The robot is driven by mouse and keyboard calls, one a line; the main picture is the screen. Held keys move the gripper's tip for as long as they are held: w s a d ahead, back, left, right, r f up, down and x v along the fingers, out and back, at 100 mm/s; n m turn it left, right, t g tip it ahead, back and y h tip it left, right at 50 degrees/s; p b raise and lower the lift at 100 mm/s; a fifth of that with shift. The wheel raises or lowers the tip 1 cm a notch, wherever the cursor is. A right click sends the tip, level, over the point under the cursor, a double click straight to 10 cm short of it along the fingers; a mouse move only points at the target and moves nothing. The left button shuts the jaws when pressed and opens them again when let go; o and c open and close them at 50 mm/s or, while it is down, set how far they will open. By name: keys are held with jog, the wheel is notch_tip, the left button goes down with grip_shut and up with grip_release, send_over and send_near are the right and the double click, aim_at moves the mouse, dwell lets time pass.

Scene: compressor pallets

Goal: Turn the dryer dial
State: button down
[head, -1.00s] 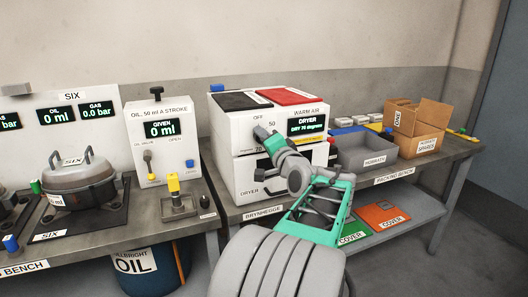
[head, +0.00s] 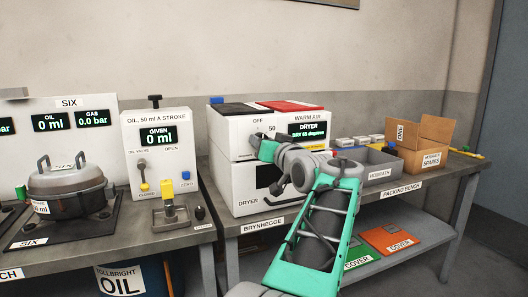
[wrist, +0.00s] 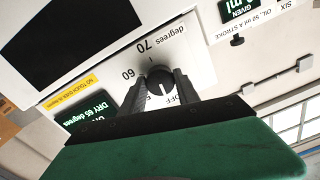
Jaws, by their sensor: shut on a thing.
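The dryer (head: 240,184) is a white box on the packing bench. Its green-lit display (head: 307,131) reads "DRY 65 degrees". In the wrist view, the dark round dial (wrist: 160,77) is on the dryer's white face, with a short white line on it and the markings 60, 70 degrees and OFF around it. My gripper (wrist: 163,88) is shut on the dial, one dark finger on each side. In the head view my gripper (head: 259,143) is at the dryer's front and hides the dial.
A black tray (head: 239,108) and a red tray (head: 290,105) lie on top of the dryer. A grey bin (head: 382,171) and a cardboard box (head: 428,141) stand to its right. The oil dispenser (head: 157,127) stands close on its left.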

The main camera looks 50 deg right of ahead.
jog(key=shift+f+n+b, duration=0.1)
jog(key=shift+n+b, duration=0.25)
jog(key=shift+n, duration=0.15)
jog(key=c, duration=0.9)
grip_release()
jog(key=v, duration=0.8)
